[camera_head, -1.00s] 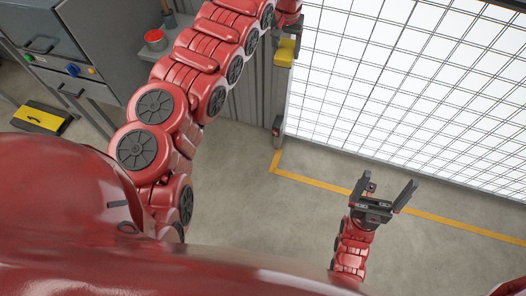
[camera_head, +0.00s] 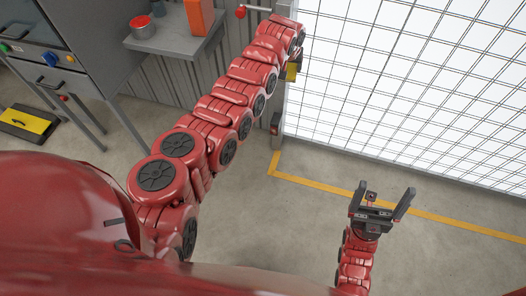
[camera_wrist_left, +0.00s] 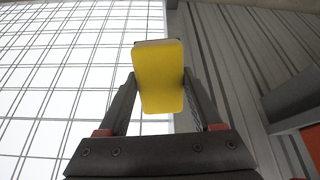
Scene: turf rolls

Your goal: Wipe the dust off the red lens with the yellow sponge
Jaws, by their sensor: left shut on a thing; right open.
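The yellow sponge (camera_wrist_left: 160,75) is held between the two fingers of my left gripper (camera_wrist_left: 160,98), in front of the white mesh panel. In the head view, the sponge (camera_head: 292,71) shows as a small yellow patch beside the grey post; the left gripper is mostly hidden by its arm. A small red round thing (camera_head: 240,12) on a thin rod is near the top edge, and a small reddish spot (camera_head: 274,130) is on the post; I cannot tell whether either is the red lens. No dust is discernible. My right gripper (camera_head: 387,190) is open and empty above the floor.
The white mesh panel (camera_head: 420,80) fills the upper right. The floor around the yellow line (camera_head: 315,185) is clear.

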